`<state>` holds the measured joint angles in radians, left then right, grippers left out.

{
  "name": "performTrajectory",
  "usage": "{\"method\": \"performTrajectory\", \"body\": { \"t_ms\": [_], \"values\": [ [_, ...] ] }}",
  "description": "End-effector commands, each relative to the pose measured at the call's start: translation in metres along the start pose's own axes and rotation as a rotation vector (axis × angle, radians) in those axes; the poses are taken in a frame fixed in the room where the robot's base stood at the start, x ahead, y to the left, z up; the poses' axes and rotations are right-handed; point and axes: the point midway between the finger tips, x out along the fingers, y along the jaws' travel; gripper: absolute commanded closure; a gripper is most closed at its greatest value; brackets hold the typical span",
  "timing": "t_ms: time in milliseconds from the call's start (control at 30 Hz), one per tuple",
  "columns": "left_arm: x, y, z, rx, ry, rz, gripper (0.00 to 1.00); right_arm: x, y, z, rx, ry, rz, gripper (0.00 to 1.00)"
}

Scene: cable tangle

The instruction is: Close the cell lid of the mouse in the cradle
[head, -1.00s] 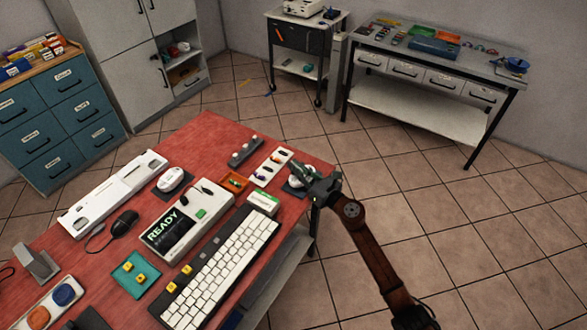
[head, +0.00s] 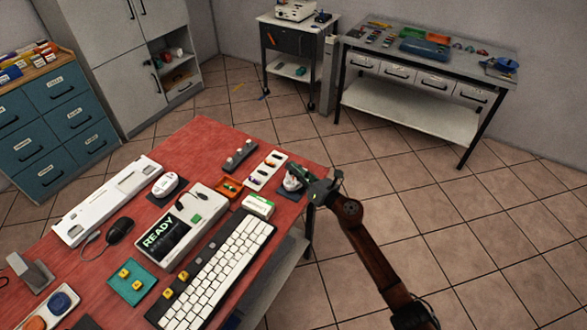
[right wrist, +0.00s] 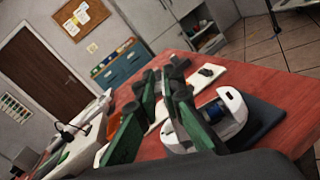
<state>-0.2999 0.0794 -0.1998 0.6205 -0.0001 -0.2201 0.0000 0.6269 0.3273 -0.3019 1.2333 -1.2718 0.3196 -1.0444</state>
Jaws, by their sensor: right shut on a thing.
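A white mouse (head: 292,182) sits on a dark cradle pad (head: 297,194) at the right corner of the red table. In the right wrist view the mouse (right wrist: 238,102) has its bay open, with a blue cell (right wrist: 210,112) showing inside. I cannot clearly make out its lid. My right gripper (head: 316,186) is at the right side of the mouse, close to or touching it. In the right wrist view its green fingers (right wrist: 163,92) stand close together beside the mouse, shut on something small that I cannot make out. My left gripper is not in view.
Near the mouse stand a white tray (head: 266,170) of small parts, an orange tray (head: 229,187) and a green-and-white box (head: 258,206). A unit reading READY (head: 184,226), a white keyboard (head: 232,262) and another white mouse (head: 165,185) lie farther left.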

Motion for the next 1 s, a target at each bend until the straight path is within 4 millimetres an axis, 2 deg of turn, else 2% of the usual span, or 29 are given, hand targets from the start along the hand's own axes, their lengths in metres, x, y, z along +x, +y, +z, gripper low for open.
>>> {"method": "performTrajectory", "body": {
  "t_ms": [33,67,100,300,633,767,1000],
  "values": [
    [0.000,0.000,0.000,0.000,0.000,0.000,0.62,0.000,0.001,-0.003,0.001,0.004,0.003,1.00],
    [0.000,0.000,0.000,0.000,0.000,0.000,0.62,0.000,0.001,-0.003,0.001,0.004,0.003,0.90],
    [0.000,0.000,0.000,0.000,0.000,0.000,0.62,0.000,0.001,-0.003,0.001,0.004,0.003,0.88],
    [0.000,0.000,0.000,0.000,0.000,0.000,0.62,0.000,0.001,-0.001,0.000,0.002,0.001,0.75],
    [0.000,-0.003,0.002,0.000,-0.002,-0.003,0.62,-0.005,-0.001,-0.001,-0.002,0.001,-0.001,0.75],
    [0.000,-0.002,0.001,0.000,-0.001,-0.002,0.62,-0.023,-0.002,-0.001,-0.004,0.001,-0.003,0.75],
    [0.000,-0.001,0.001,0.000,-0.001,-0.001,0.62,-0.073,-0.001,-0.002,-0.002,0.003,-0.001,0.75]
  ]
}}
